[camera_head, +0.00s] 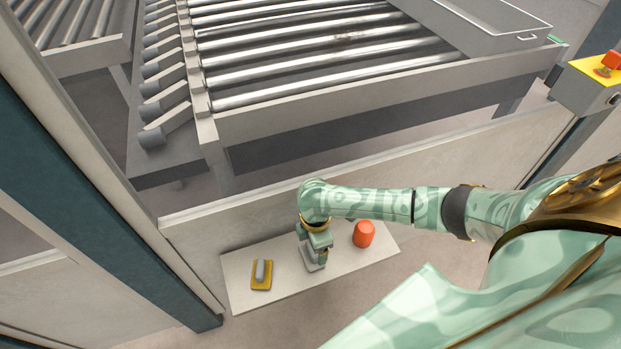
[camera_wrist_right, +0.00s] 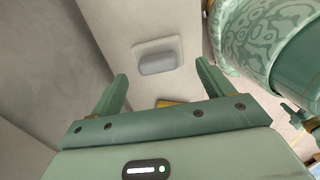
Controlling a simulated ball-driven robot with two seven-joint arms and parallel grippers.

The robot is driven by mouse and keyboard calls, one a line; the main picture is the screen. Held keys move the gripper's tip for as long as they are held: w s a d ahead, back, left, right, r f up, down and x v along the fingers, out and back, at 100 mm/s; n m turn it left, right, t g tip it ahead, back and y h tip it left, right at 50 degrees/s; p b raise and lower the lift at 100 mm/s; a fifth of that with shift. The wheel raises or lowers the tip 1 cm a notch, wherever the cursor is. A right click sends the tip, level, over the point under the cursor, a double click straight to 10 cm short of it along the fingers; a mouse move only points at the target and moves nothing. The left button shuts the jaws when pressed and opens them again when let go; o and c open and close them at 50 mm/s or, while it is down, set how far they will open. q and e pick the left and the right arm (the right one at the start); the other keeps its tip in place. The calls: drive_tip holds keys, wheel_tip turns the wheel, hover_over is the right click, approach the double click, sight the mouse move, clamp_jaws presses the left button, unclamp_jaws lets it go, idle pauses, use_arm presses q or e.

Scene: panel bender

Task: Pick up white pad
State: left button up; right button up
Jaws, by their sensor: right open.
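The white pad (camera_head: 311,262) has a pale base with a grey grip on top and lies on the light shelf (camera_head: 240,290), partly hidden behind my right gripper in the head view. In the wrist view, the white pad (camera_wrist_right: 157,57) shows whole, past my fingertips and roughly between their lines. My right gripper (camera_head: 319,254) is over the pad. Its two green fingers (camera_wrist_right: 161,68) are spread apart with nothing between them. Whether they touch the pad is not clear.
A yellow pad (camera_head: 262,281) with a grey grip lies to the left on the shelf. An orange cup-like object (camera_head: 362,234) stands to the right. A low wall (camera_head: 200,230) runs behind the shelf. A roller conveyor (camera_head: 310,72) with a grey bin (camera_head: 490,35) is beyond.

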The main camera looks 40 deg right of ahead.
drive_tip(key=f+b, duration=0.2)
drive_tip(key=f, duration=0.1)
drive_tip(key=f+b, duration=0.1)
drive_tip(key=f, duration=0.1)
drive_tip(key=shift+w+a+f, duration=0.2)
drive_tip(key=shift+w, duration=0.1)
drive_tip(key=shift+r, duration=0.15)
drive_tip(key=c, duration=1.1)
drive_tip(key=shift+o, duration=0.2)
drive_tip(key=shift+r, duration=0.1)
drive_tip(key=r+p, duration=0.2)
drive_tip(key=r, duration=0.2)
drive_tip(key=shift+s+r+p, duration=0.25)
drive_tip(key=shift+s+p, duration=0.05)
drive_tip(key=shift+p, duration=0.1)
drive_tip(key=s+r+p, duration=0.7)
drive_tip(key=s+r, duration=0.1)
drive_tip(key=s, duration=0.5)
drive_tip(key=shift+s+d+r, duration=0.15)
drive_tip(key=shift+s, duration=0.05)
